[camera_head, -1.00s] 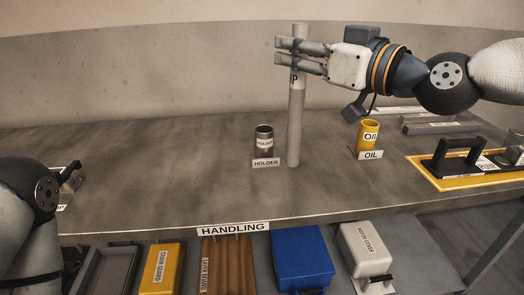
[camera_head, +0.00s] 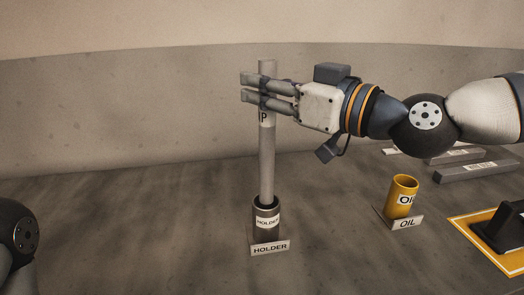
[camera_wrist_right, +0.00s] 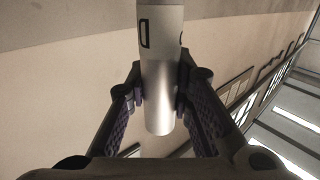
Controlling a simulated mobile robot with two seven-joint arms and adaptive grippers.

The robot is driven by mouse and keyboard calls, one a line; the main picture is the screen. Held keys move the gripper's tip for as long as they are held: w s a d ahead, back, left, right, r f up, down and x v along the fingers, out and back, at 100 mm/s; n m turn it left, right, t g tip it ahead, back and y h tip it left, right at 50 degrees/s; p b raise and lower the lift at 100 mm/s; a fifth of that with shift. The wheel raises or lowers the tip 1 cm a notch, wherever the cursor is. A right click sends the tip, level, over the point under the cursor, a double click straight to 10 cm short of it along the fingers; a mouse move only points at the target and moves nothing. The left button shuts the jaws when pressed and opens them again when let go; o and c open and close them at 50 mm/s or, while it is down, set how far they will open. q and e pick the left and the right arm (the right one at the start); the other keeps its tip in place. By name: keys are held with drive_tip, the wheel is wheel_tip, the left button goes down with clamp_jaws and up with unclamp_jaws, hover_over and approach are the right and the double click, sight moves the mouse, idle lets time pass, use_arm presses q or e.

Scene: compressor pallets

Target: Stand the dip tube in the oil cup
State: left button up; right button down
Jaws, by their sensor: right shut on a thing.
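The grey dip tube (camera_head: 267,160) is upright, with a label partly showing a "P" high on it. My right gripper (camera_head: 262,90) is shut on its upper part, with the fingers coming in from the right. The tube's lower end meets the mouth of the dark metal holder (camera_head: 266,232) and appears to be inside it; the end itself is hidden. The right wrist view shows the tube (camera_wrist_right: 162,85) between the fingers (camera_wrist_right: 160,98). The yellow oil cup (camera_head: 402,188) stands upright to the right, its mouth open. My left gripper is out of view.
A HOLDER sign (camera_head: 270,248) and an OIL sign (camera_head: 407,223) stand before their cups. A yellow-edged board (camera_head: 465,232) with a black handle lies at the right. Grey bars (camera_head: 475,172) lie behind it. The table between holder and oil cup is clear.

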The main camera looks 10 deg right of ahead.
sight(274, 148)
wheel_tip(274, 148, down, 10)
drive_tip(key=shift+w+f+b, duration=0.1)
drive_tip(key=shift+w+b, duration=0.05)
drive_tip(key=shift+b, duration=0.75)
drive_tip(key=shift+r, duration=0.2)
drive_tip(key=shift+f, duration=0.15)
drive_tip(key=c, duration=1.4)
unclamp_jaws()
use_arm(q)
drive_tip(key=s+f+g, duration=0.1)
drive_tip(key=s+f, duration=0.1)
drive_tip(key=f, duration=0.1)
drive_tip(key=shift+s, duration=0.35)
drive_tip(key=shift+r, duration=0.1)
